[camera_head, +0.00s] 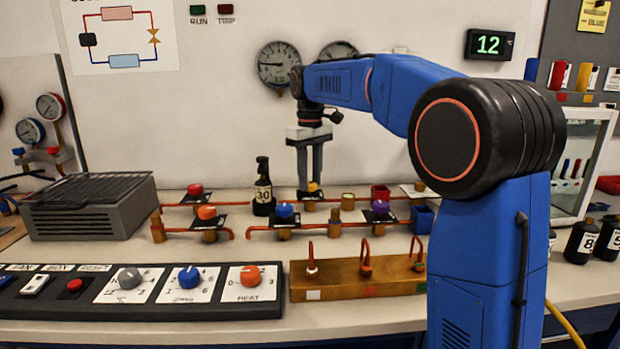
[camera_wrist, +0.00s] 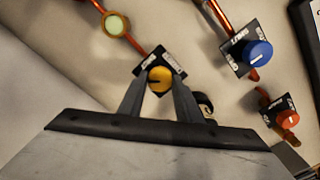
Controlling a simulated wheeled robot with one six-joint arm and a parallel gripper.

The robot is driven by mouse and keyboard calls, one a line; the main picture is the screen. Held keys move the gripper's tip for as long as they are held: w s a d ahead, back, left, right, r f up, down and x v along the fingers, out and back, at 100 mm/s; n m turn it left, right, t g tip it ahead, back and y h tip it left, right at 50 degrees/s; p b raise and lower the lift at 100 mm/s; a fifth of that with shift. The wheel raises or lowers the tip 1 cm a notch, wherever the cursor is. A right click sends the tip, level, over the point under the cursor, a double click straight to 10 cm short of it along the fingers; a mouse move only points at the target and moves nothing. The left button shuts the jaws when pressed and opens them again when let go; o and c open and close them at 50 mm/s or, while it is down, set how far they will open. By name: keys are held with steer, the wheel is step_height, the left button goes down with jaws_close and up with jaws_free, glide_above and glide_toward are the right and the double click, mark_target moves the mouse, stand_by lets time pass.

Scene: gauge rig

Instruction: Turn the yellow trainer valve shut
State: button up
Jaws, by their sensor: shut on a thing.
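The yellow valve (camera_wrist: 159,79) has a round knob on a dark square plate with white lettering, set on a copper pipe. In the wrist view it sits between my fingertips, and a dark mark shows on the knob. My gripper (camera_wrist: 160,88) is shut on this knob. In the head view my gripper (camera_head: 312,178) points straight down onto the yellow valve (camera_head: 313,187), whose lower part shows beneath the fingers. The plate's lettering is partly covered by the fingers and too small to read surely.
Close by stand a blue valve (camera_head: 285,210), an orange valve (camera_head: 207,212), a purple valve (camera_head: 380,207) and a red valve (camera_head: 195,189). A black bottle (camera_head: 263,190) marked 30 stands left of my gripper. A brass block (camera_head: 340,281) with hooked wires lies in front.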

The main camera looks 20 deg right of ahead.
mark_target(310, 183)
steer(key=m, duration=0.4)
steer(key=shift+m, duration=0.3)
steer(key=m, duration=0.4)
steer(key=shift+m, duration=0.4)
steer(key=o, duration=1.1)
steer(key=shift+r, duration=8.75)
